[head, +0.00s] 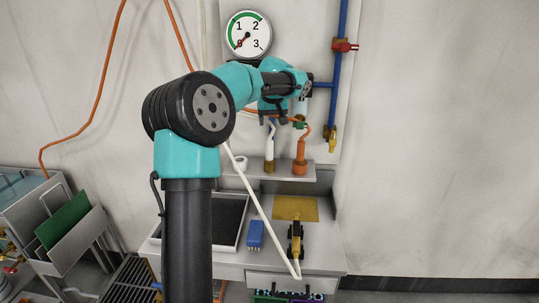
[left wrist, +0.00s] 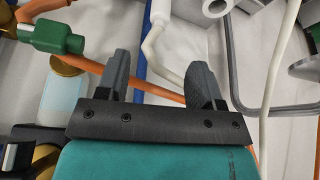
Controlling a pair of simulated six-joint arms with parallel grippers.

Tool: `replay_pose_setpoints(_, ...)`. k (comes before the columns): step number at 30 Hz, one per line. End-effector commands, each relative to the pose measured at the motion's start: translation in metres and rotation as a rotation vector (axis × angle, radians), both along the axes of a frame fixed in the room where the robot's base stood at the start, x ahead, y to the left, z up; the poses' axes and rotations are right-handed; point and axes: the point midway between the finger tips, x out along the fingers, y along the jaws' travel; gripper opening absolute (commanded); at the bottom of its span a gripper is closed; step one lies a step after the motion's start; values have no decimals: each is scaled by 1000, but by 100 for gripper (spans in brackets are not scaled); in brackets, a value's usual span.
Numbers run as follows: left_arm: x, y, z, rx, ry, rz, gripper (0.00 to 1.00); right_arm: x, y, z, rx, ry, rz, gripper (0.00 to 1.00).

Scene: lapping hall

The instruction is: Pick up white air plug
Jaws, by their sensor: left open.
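The white air plug (head: 269,149) stands upright on a brass fitting on the small wall shelf, and a thin white hose bends up from its top. In the left wrist view the plug (left wrist: 157,18) and its hose show beyond the fingers, near the top middle. My left gripper (head: 274,118) is above the plug, close to the wall. In the left wrist view my left gripper (left wrist: 160,82) is open, with nothing held; the hose runs down past the gap between its fingers. My right gripper is in neither view.
An orange plug (head: 301,150) with an orange hose stands just right of the white one. A green connector (left wrist: 52,37) sits on a hose near the gripper. Blue pipe (head: 338,75) and pressure gauge (head: 248,34) are on the wall.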

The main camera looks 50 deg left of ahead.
Motion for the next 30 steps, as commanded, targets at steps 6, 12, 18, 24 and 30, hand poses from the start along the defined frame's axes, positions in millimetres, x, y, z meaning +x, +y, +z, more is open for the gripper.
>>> replay_pose_setpoints(6,8,12,-36,-1,3,1,61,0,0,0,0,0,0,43)
replay_pose_setpoints(12,15,22,-66,-1,2,1,61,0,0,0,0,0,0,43)
replay_pose_setpoints(18,19,26,-79,-1,1,0,61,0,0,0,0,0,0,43)
replay_pose_setpoints(24,19,27,-79,-1,-1,0,61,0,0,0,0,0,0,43)
replay_pose_setpoints(30,20,28,-84,-1,1,0,61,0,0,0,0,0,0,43)
